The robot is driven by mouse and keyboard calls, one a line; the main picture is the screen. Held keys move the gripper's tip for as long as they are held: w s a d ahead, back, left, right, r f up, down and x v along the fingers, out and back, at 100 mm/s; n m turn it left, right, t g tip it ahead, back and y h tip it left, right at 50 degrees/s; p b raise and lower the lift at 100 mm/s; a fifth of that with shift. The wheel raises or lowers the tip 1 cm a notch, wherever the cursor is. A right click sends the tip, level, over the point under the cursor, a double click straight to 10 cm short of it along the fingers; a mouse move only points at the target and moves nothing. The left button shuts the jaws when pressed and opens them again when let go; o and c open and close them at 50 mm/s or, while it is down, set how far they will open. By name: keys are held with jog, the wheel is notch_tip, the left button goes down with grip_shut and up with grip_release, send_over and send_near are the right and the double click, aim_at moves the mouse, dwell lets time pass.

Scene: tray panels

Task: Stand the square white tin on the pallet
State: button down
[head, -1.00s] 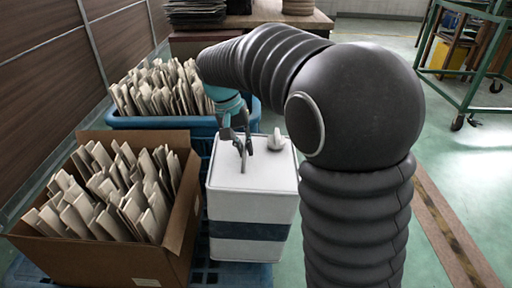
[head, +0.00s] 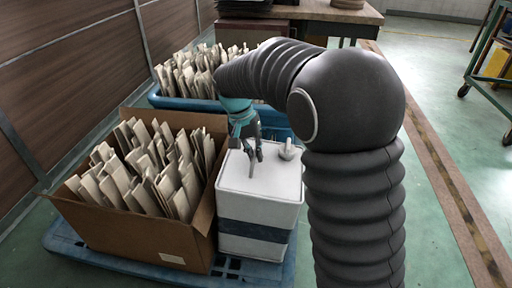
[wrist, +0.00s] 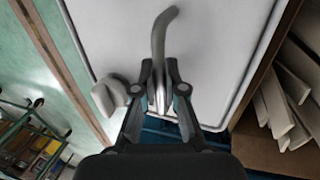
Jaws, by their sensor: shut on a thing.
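The square white tin (head: 240,205) has a dark band around its sides, and a handle and a pale cap on its lid. It stands upright beside the cardboard box, over the right part of the blue pallet (head: 90,258). I cannot tell whether its base touches the pallet. My gripper (head: 252,163) is above the lid, shut on the tin's handle. In the wrist view the gripper (wrist: 163,100) closes around the grey handle (wrist: 160,40), with the white lid (wrist: 225,40) behind it and the cap (wrist: 110,95) to the left.
An open cardboard box (head: 135,240) full of pale, flat pieces stands on the pallet, close to the tin's left side. A blue crate (head: 185,103) of similar pieces is behind. A table (head: 335,12) is at the back.

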jog(key=shift+f, duration=0.45)
jog(key=c, duration=1.2)
grip_release()
jog(key=shift+d+f, duration=0.15)
jog(key=shift+f, duration=0.05)
jog(key=shift+c, duration=0.2)
jog(key=shift+r, duration=0.2)
jog(key=s+p+v, duration=0.1)
jog(key=p+v, duration=0.1)
jog(key=v, duration=1)
jog(key=s+d+r+t+y, duration=0.1)
jog(key=s+d+r+t, duration=0.1)
jog(key=s+d+r, duration=0.35)
jog(key=s+d+f+n+t+y, duration=0.1)
jog(key=s+d, duration=0.4)
jog(key=s, duration=0.5)
jog(key=s+d+f+n+t+y, duration=0.1)
jog(key=s+d+f+t, duration=0.2)
jog(key=s, duration=0.7)
jog(key=d+f, duration=0.2)
jog(key=d, duration=0.1)
jog(key=shift+d+f, duration=0.25)
jog(key=shift+f, duration=0.1)
